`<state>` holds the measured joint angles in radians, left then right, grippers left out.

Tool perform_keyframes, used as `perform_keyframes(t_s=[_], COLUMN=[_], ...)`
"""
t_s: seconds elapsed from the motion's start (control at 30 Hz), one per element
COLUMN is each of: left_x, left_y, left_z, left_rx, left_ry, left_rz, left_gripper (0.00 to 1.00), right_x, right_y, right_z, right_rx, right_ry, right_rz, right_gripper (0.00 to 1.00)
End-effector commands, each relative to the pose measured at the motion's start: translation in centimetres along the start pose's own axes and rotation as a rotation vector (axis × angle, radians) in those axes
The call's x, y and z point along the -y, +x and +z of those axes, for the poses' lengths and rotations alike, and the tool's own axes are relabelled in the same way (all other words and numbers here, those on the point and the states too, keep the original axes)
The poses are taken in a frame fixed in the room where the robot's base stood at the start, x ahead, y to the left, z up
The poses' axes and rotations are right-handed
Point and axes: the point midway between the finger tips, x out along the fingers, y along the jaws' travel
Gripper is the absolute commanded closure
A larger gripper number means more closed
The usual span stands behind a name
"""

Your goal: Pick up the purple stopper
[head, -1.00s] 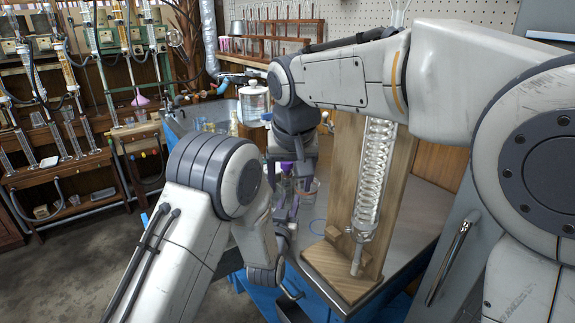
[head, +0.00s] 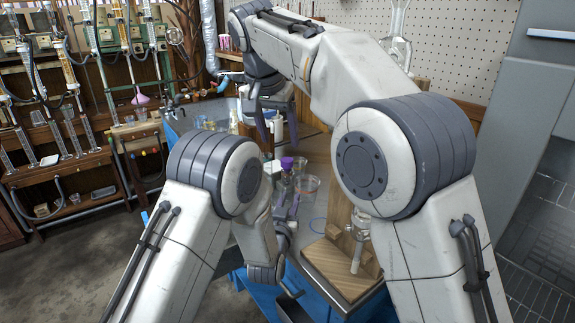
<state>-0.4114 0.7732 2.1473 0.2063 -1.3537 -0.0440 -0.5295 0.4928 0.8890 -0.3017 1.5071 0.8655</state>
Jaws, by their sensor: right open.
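The purple stopper (head: 287,163) sits upright on top of a small vessel on the bench, near the middle of the head view. My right gripper (head: 278,138) is open, with its two dark fingers pointing down. My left gripper (head: 287,210) is low, by the vessel under the stopper. Its fingers are small and partly hidden by my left arm, so I cannot tell if they are open or touch the vessel.
A clear beaker (head: 308,186) stands just right of the stopper. Several small glasses are at the bench's far left.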

Motion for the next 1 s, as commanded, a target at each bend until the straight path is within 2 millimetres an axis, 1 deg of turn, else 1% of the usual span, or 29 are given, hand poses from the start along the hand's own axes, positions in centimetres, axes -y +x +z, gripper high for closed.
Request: perform_keyframes(t_s=[0.03,0.1,0.2,0.37,0.53,0.63,0.73,0.97,1.0], left_x=[0.0,0.0,0.0,0.0,0.0,0.0,0.0,0.0,0.0], left_y=[0.0,0.0,0.0,0.0,0.0,0.0,0.0,0.0,0.0], left_z=[0.0,0.0,0.0,0.0,0.0,0.0,0.0,0.0,0.0], left_rx=[0.000,0.000,0.000,0.000,0.000,0.000,0.000,0.001,0.001], left_ry=[0.000,0.000,0.000,0.000,0.000,0.000,0.000,0.000,0.000], left_rz=[0.000,0.000,0.000,0.000,0.000,0.000,0.000,0.000,0.000], left_gripper=[1.00,1.00,1.00,1.00,1.00,1.00,1.00,1.00,1.00], right_x=[-0.1,-0.1,-0.1,-0.2,-0.7,-0.6,-0.6,-0.5,-0.5], right_y=[1.0,2.1,3.2,4.3,6.9,8.1,8.7,8.8,8.8], right_z=[0.1,0.0,0.0,0.0,-0.1,-0.2,-0.2,-0.2,-0.2], right_rx=[0.003,0.002,0.001,0.001,0.003,0.002,0.000,-0.001,-0.001], right_ry=[0.000,0.000,0.000,0.000,0.000,-0.001,-0.001,-0.001,-0.002], right_rz=[0.004,0.002,0.000,0.000,0.002,0.000,-0.002,-0.003,-0.003], right_gripper=[0.28,0.28,0.28,0.28,0.28,0.28,0.28,0.28,0.44])
